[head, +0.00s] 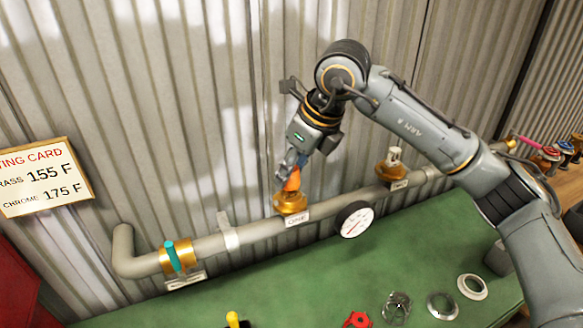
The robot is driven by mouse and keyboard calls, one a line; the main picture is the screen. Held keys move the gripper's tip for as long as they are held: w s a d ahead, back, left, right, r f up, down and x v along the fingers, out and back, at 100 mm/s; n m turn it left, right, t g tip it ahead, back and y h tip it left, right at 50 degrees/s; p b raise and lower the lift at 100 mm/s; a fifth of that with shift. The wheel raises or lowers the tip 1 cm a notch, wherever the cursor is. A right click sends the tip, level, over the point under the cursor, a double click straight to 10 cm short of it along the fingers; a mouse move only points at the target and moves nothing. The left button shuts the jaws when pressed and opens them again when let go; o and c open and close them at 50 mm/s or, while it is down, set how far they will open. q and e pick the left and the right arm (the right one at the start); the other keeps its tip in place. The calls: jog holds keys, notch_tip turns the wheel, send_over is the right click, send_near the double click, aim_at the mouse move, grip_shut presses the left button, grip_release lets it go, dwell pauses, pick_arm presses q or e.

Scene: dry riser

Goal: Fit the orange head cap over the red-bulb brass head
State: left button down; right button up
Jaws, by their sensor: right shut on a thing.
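My right gripper (291,168) points down and is shut on the orange head cap (292,184). The cap is small and orange, and its upper part is between the fingers. It is directly above a brass head (290,204) on the grey pipe. The cap's lower end meets or overlaps the top of that head; I cannot tell whether it is seated. Any bulb in this head is hidden, so its colour does not show. A second brass head (391,172) with a pale top stands farther right on the pipe. My left gripper is not in view.
The grey pipe (255,231) runs along the corrugated wall, with a round gauge (355,220) and a teal-banded brass collar (177,256). The green bench (290,288) holds several rings and a red part (357,320) at its front. A rating card (40,178) hangs left.

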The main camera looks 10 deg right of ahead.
jog(key=shift+f+b, duration=0.75)
jog(key=shift+f, duration=0.15)
jog(key=o, duration=0.8)
jog(key=shift+r, duration=0.1)
jog(key=shift+d+r, duration=0.1)
jog(key=shift+r, duration=0.2)
jog(key=v, duration=1.1)
jog(key=shift+s, duration=0.2)
